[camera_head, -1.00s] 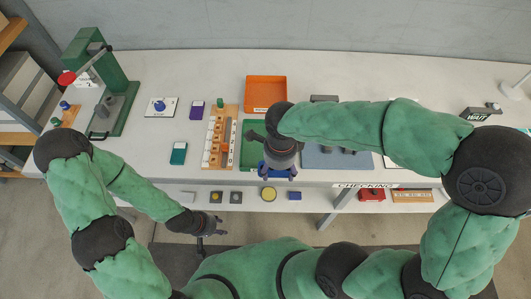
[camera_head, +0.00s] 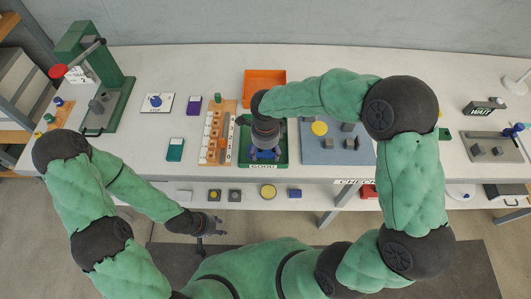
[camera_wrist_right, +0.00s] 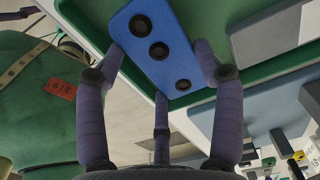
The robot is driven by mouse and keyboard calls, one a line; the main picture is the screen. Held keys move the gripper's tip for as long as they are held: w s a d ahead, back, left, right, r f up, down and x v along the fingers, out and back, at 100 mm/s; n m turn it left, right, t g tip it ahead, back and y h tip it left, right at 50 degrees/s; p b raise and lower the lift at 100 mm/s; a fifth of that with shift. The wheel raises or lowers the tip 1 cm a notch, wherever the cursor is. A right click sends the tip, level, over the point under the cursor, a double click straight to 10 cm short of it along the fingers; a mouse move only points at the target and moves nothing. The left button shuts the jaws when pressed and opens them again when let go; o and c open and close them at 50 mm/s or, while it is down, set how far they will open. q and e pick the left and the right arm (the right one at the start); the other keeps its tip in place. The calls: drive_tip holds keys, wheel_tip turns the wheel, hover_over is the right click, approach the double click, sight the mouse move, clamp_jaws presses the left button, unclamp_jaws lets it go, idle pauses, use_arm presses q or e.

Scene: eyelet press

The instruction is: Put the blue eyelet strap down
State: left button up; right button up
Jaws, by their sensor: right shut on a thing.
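The blue eyelet strap (camera_wrist_right: 158,42), a flat piece with three dark-ringed holes, is between the fingers of my right gripper (camera_wrist_right: 163,80) in the right wrist view. My right gripper (camera_head: 265,152) is shut on it at the front of the green tray (camera_head: 283,130) labelled GOOD. In the head view the hand mostly covers the strap (camera_head: 262,155). I cannot tell whether the strap touches the tray floor. My left gripper (camera_head: 216,224) hangs in front of the table, fingers spread and empty.
An orange bin (camera_head: 265,82) stands behind the green tray. A wooden rack (camera_head: 216,133) is to its left and a blue-grey mat (camera_head: 330,152) with dark blocks to its right. A green press (camera_head: 95,75) stands at far left. A shelf (camera_head: 330,190) runs below the front edge.

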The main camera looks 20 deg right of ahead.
sight(266, 153)
drive_tip(key=shift+f, duration=0.7)
drive_tip(key=shift+f, duration=0.1)
drive_tip(key=shift+f+b, duration=0.1)
drive_tip(key=shift+b, duration=0.2)
drive_tip(key=o, duration=1)
drive_tip(key=shift+o, duration=0.2)
drive_tip(key=shift+r+p, duration=0.3)
wheel_tip(266, 153, up, 12)
drive_tip(key=p, duration=0.2)
drive_tip(key=shift+p, duration=0.35)
drive_tip(key=shift+f, duration=0.1)
